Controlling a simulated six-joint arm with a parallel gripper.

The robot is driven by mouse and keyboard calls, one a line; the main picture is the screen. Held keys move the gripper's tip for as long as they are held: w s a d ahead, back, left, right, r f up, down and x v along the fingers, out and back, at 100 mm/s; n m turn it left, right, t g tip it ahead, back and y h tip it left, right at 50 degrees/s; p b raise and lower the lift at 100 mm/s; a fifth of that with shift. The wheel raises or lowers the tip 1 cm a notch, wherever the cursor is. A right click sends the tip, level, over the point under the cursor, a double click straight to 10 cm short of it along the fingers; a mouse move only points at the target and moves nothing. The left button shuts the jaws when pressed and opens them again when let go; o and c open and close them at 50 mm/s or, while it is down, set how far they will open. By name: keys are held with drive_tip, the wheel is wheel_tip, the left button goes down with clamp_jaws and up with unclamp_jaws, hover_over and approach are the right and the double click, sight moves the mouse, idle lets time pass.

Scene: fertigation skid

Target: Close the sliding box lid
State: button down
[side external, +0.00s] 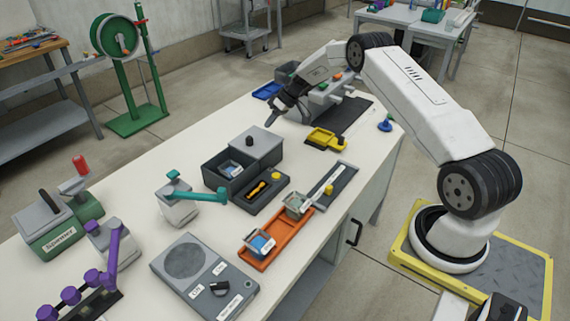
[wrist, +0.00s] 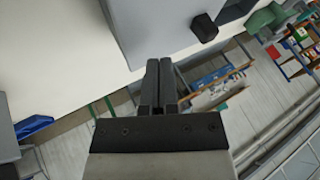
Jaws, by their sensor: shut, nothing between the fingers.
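The box (side external: 224,180) is dark grey and stands on the white table. Its light grey sliding lid (side external: 262,150) with a black knob (side external: 249,141) sits over the far right part, leaving the near left part open. A small blue and white item (side external: 232,169) shows inside. My gripper (side external: 271,121) is above the table, behind and right of the lid, apart from it. In the wrist view my gripper's fingers (wrist: 158,82) are together and empty. A black knob-like block (wrist: 204,27) shows above and right of them.
A tray with a yellow-handled tool (side external: 262,188) adjoins the box at the front. A yellow bin (side external: 325,138) lies to the right, and a teal-armed device (side external: 180,203) to the left. An orange tray (side external: 277,238) and a grey panel (side external: 205,275) are nearer the camera.

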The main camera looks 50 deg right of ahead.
drive_tip(key=shift+x, duration=1.15)
drive_tip(key=shift+a, duration=2)
drive_tip(key=a, duration=1.3)
drive_tip(key=shift+a, duration=0.2)
drive_tip(key=d, duration=0.4)
drive_tip(key=shift+d, duration=0.4)
wheel_tip(320, 180, up, 8)
hover_over(259, 141)
drive_tip(key=s+a, duration=0.4)
drive_tip(key=shift+w, duration=0.1)
